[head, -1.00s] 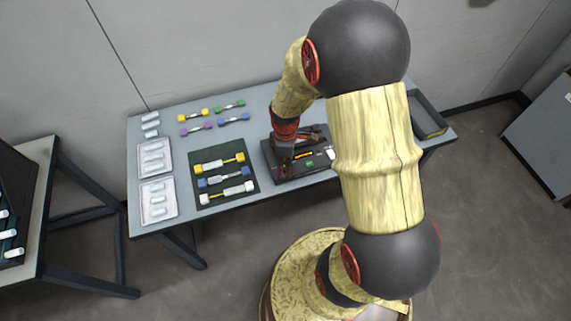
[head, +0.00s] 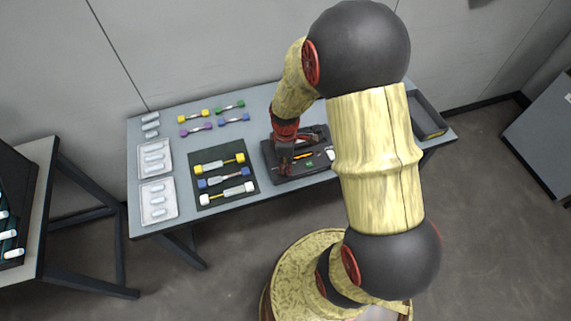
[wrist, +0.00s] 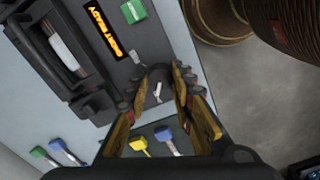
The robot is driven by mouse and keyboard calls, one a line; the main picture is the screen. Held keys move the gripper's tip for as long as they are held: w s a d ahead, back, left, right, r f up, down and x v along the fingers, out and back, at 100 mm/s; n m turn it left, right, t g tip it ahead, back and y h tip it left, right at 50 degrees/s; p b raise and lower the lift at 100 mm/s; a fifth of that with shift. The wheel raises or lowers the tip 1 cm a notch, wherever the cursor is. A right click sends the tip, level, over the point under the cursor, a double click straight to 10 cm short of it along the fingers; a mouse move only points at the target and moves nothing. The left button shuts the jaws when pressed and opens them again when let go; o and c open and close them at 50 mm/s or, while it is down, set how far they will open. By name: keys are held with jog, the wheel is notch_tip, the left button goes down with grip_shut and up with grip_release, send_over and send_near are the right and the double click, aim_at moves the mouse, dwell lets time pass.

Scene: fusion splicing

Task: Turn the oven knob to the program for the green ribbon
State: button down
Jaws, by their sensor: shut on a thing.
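The black splicing machine (head: 318,168) with the oven stands on the table, partly behind my arm in the head view. In the wrist view its dark round knob (wrist: 158,90) with a white pointer mark sits between my fingers. My gripper (wrist: 160,80) is shut on the knob from above. An orange lit display (wrist: 104,31) shows text that appears upside down, seemingly with the word READY. A green button (wrist: 133,11) is beside the display. The green ribbon (head: 229,106) lies at the back of the table. Program marks around the knob are too small to read.
Purple, yellow and blue ribbons lie near the green one. A dark mat (head: 206,202) holds three ribbons with clear sleeves. Two clear trays (head: 143,176) are at the left. A black open tray (head: 432,128) is at the right end.

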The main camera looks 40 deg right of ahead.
jog(key=m+p, duration=0.2)
jog(key=m, duration=0.4)
jog(key=shift+p, duration=0.4)
jog(key=m+p, duration=0.1)
jog(key=m, duration=0.2)
jog(key=shift+m, duration=0.4)
jog(key=m+p, duration=0.1)
jog(key=m, duration=0.2)
jog(key=shift+m, duration=0.4)
jog(key=m+p, duration=0.1)
jog(key=m, duration=0.3)
jog(key=shift+m+p, duration=0.5)
jog(key=shift+m, duration=1.6)
jog(key=c, duration=1.5)
grip_release()
